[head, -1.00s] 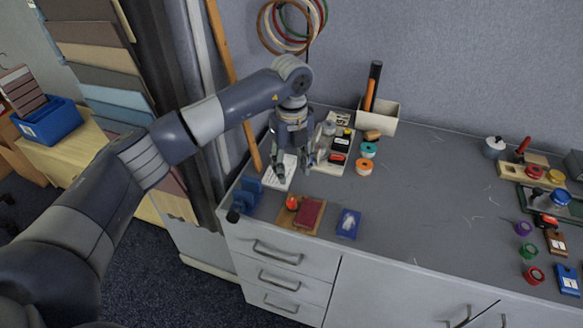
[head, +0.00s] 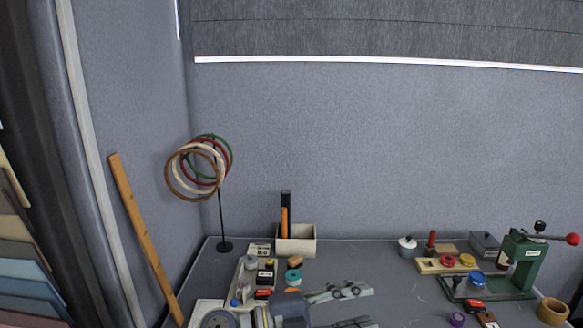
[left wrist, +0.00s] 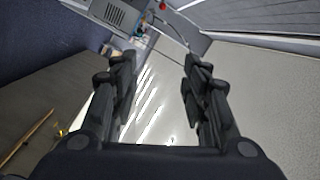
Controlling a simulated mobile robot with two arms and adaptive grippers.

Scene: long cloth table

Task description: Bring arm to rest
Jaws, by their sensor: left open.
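My left gripper (head: 368,305) is at the bottom edge of the head view, in front of or over the cloth table (head: 370,262). Its two fingers point to the right and stand apart, with nothing between them. In the left wrist view the left gripper (left wrist: 157,62) also shows open and empty. Most of my left arm is below the picture. My right gripper is in neither view.
A ring stand (head: 222,225), a beige box (head: 297,241) with upright tools, and a tray of small items (head: 246,285) are at the table's left. A green press (head: 520,262) and a wooden block (head: 446,264) stand at the right. The middle back is clear.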

